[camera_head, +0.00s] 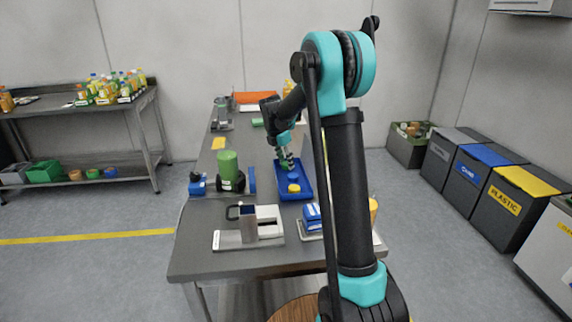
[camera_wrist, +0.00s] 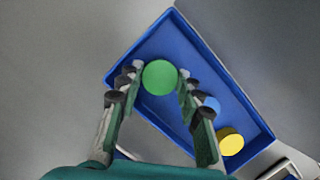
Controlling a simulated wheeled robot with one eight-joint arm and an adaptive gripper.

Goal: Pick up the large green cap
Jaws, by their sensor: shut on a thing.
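The large green cap (camera_wrist: 159,78) is a round disc between the fingertips of my gripper (camera_wrist: 157,80) in the wrist view. My gripper is shut on it, with one finger at each side. The cap is over the far end of the blue tray (camera_wrist: 255,107); how high above the tray floor I cannot tell. In the head view my gripper (camera_head: 286,162) points down at the back part of the blue tray (camera_head: 279,191), and the cap is hardly visible there.
In the tray are a yellow cap (camera_wrist: 230,141) and a blue cap (camera_wrist: 211,104). A metal fixture (camera_head: 249,228) stands in front. The table's front left is clear.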

